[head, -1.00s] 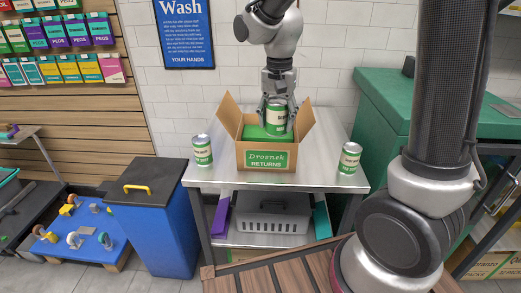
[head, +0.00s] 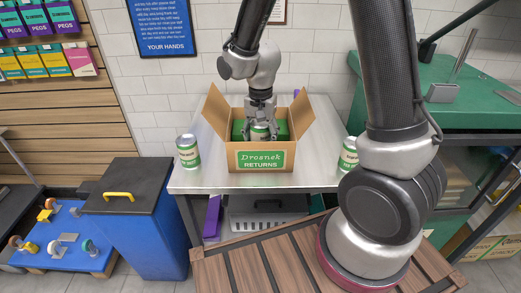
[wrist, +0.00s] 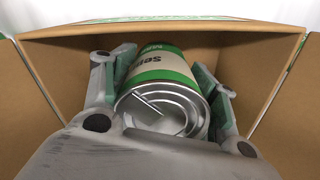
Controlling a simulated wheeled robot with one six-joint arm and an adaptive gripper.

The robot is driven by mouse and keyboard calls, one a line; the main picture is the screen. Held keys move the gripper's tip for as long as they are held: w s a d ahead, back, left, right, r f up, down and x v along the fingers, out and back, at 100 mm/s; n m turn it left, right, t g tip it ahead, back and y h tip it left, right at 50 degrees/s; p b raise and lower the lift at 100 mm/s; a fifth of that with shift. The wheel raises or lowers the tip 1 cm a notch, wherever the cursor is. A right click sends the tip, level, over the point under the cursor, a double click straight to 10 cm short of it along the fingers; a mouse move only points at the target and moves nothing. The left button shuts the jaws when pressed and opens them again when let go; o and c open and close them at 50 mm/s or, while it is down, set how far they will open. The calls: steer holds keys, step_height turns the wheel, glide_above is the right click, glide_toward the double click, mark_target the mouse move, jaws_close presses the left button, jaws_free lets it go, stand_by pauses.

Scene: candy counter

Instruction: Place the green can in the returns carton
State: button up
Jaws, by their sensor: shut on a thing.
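The returns carton (head: 281,156) is an open brown box with a green "Dresnek RETURNS" label, standing on the metal table with its flaps spread. My gripper (head: 260,126) reaches down inside it from above. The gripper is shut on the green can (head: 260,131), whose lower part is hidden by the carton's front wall. In the wrist view the green can (wrist: 163,97) shows its silver lid and cream and green side between the two fingers. The carton's inner wall (wrist: 240,58) surrounds it. Whether the can touches the carton floor cannot be told.
A similar can (head: 188,151) stands left of the carton on the metal table (head: 214,180), and another (head: 348,155) stands to the right, partly behind my arm. A blue bin (head: 138,215) with a black lid is at the left. A green counter (head: 450,105) is at the right.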

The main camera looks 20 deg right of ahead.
steer(key=shift+f, duration=2.45)
steer(key=shift+f, duration=0.15)
steer(key=o, duration=1.4)
